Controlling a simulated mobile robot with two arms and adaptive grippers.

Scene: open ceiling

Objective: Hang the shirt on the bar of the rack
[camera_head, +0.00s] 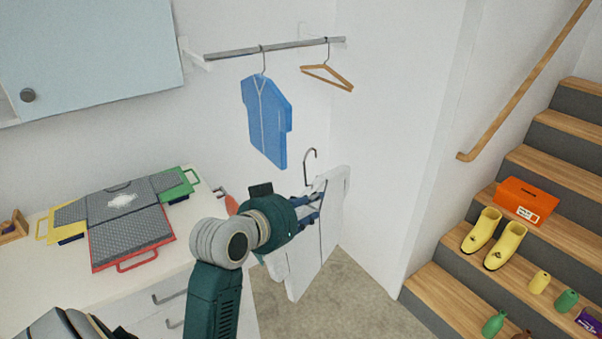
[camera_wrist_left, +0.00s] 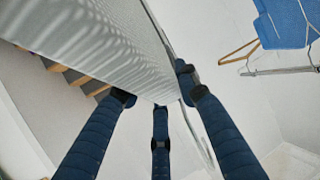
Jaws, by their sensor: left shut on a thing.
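A white shirt (camera_head: 328,235) with a metal hook on top is held by my left gripper (camera_head: 312,207) in the head view. The gripper is shut on it near its upper part. The shirt's hook (camera_head: 310,165) points up, below and apart from the bar. In the left wrist view the white shirt (camera_wrist_left: 95,40) lies between the fingers (camera_wrist_left: 155,100). The rack's bar (camera_head: 225,54) runs along the wall above. A blue shirt (camera_head: 266,120) hangs from it, and the bar also shows in the left wrist view (camera_wrist_left: 285,70). My right gripper is not in view.
An empty wooden hanger (camera_head: 328,76) hangs right of the blue shirt. A blue cabinet door (camera_head: 90,50) is at upper left. Stairs (camera_head: 560,240) at right hold yellow boots (camera_head: 483,230) and an orange box (camera_head: 525,200).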

